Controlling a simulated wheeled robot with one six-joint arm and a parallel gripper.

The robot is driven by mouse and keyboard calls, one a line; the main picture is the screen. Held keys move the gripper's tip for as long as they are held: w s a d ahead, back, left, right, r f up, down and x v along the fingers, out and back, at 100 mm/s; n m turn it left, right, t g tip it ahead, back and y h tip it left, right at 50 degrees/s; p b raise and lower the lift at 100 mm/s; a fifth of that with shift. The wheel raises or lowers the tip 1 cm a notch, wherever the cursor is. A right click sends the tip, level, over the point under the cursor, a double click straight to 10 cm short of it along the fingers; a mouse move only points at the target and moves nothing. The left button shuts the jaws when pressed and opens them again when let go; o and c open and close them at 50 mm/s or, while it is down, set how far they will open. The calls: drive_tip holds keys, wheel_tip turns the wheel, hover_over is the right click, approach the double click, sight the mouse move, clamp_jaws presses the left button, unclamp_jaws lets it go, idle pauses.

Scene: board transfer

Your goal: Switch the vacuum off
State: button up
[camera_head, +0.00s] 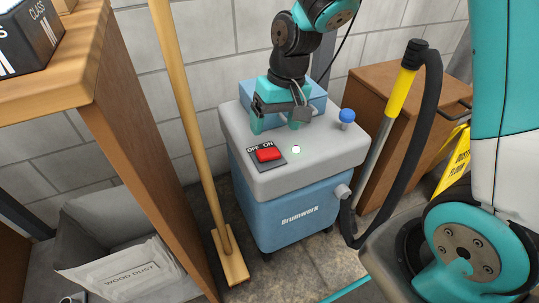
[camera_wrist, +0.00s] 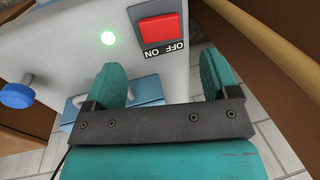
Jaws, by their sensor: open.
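The vacuum (camera_head: 290,221) is a blue box with a pale grey top. Its red switch (camera_head: 268,154) sits on a dark plate marked OFF and ON, and it also shows in the wrist view (camera_wrist: 159,28). I cannot tell which side of it is pressed. A green light (camera_head: 296,149) glows beside the switch; it is lit in the wrist view too (camera_wrist: 108,38). My gripper (camera_head: 275,125) is open and empty above the rear of the top, behind the switch and apart from it. In the wrist view the fingertips (camera_wrist: 160,75) point towards the switch side.
A blue knob (camera_head: 347,116) stands up from the top at the right. A broom (camera_head: 188,120) leans at the left, beside a wooden bench (camera_head: 135,130) and a wood dust bag (camera_head: 125,265). A hose with a yellow grip (camera_head: 401,92) and a brown cabinet (camera_head: 365,85) are at the right.

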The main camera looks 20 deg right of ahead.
sight(269, 153)
drive_tip(key=f+b, duration=0.1)
drive_tip(key=f, duration=0.2)
drive_tip(key=a+f+b, duration=0.1)
drive_tip(key=f, duration=0.3)
drive_tip(key=shift+a+f, duration=0.2)
